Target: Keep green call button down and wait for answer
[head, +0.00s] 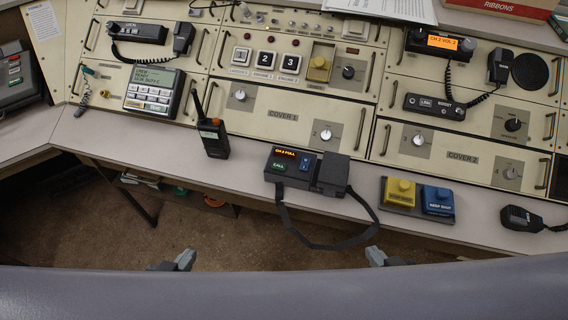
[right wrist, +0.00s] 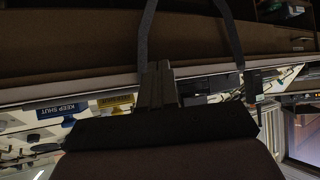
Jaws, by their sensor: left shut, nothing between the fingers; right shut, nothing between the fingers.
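The green call button (head: 279,167) is on the front left of a dark radio unit (head: 297,153) at the desk's front edge. The unit has an orange display (head: 285,153) that seems to read "CH 2 FULL" and a blue switch (head: 305,163). A black strap (head: 318,244) hangs from it over the edge. My left gripper (head: 187,257) and right gripper (head: 374,254) are low in front of the desk, both shut, empty and apart from the unit. My right gripper (right wrist: 157,70) shows in the right wrist view, with the strap (right wrist: 147,28) beyond it.
A handheld radio (head: 213,138) with an antenna stands left of the unit. A microphone (head: 522,218) lies at the far right. The desk front (head: 170,166) between is mostly bare.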

